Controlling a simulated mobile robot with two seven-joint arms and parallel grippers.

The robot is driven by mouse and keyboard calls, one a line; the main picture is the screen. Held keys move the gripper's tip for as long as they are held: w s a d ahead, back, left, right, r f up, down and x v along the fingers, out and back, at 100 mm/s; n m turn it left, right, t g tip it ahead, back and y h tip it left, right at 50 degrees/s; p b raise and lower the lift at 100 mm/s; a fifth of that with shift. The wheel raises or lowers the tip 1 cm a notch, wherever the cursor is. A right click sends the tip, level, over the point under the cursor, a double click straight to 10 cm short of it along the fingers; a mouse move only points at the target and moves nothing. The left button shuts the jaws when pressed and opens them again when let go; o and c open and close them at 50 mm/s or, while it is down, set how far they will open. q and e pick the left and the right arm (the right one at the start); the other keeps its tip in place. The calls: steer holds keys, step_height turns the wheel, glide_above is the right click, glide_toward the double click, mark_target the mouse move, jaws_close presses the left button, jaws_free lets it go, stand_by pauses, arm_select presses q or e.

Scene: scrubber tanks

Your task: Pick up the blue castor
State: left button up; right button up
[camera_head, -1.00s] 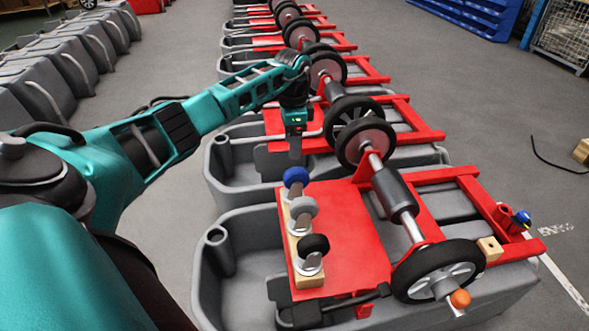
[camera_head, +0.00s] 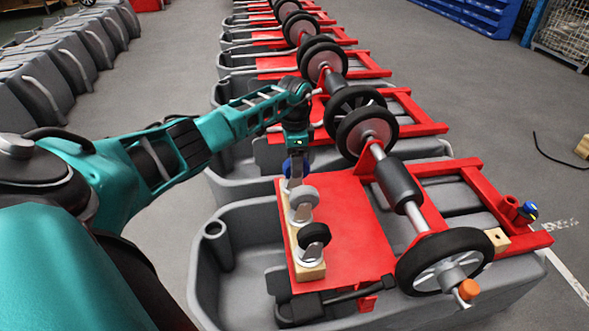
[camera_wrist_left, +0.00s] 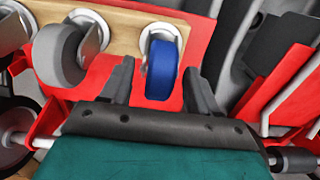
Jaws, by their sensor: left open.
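The blue castor (camera_head: 287,168) stands at the far end of a wooden block (camera_head: 308,271) on a red plate (camera_head: 347,225). My left gripper (camera_head: 296,166) is right over it in the head view and hides part of it. In the left wrist view the blue castor wheel (camera_wrist_left: 162,72) lies between the two open fingers of my left gripper (camera_wrist_left: 160,72), with gaps on both sides. A grey castor (camera_head: 304,196) and a black castor (camera_head: 313,235) stand on the same block. My right gripper is not in view.
The grey castor's wheel (camera_wrist_left: 60,55) is close beside the left finger in the wrist view. A shaft with a dark roller (camera_head: 398,186) and black-tyred wheels (camera_head: 445,262) lies to the right. Grey tanks (camera_head: 232,288) sit under the red frames.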

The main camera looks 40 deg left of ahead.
arm_select(q)
jaws_close()
stand_by(0.4)
